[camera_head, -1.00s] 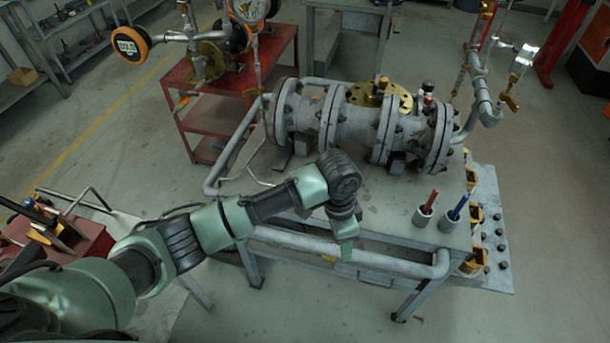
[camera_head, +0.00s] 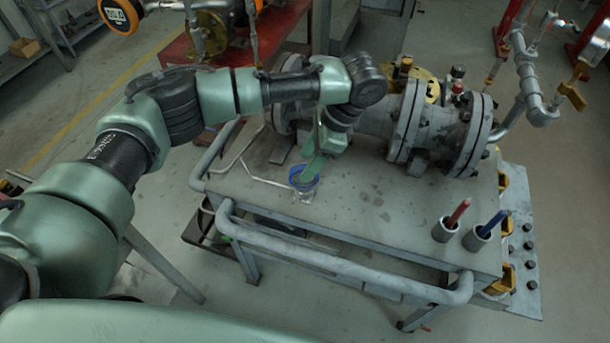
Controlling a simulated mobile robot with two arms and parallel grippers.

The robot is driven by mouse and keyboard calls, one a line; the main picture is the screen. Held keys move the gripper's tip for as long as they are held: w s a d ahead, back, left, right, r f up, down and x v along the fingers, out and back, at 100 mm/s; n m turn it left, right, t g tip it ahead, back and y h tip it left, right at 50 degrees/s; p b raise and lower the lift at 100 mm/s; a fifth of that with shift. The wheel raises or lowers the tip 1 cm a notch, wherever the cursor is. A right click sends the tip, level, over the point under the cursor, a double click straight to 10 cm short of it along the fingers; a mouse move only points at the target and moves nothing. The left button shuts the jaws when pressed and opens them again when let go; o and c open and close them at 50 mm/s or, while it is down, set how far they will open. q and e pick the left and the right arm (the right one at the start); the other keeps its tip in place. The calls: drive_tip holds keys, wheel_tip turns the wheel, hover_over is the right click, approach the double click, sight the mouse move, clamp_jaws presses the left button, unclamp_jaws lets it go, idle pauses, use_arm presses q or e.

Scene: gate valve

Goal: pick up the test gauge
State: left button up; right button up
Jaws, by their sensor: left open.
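A small round thing with a blue rim, which looks like the test gauge (camera_head: 303,181), is on the near left part of the grey valve bench (camera_head: 365,215). Its lower part is pale and metallic, and its dial cannot be read. My left gripper (camera_head: 308,172) comes down from above right at its rim, fingers pointing down. The gripper is open. The fingers overlap the gauge in the picture, and I cannot tell whether they touch it. My right gripper is not in view.
The flanged valve pipe (camera_head: 425,125) lies along the back of the bench, partly behind my left arm. Two cups with a red marker (camera_head: 458,213) and a blue marker (camera_head: 493,223) stand at the right. A rail (camera_head: 335,262) runs along the front edge. The bench between is mostly clear.

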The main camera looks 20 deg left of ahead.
use_arm(q)
drive_tip(key=x, duration=0.3)
drive_tip(key=p+x, duration=0.1)
drive_tip(key=x, duration=0.2)
drive_tip(key=shift+s, duration=0.2)
drive_tip(key=shift+d+r, duration=0.1)
clamp_jaws()
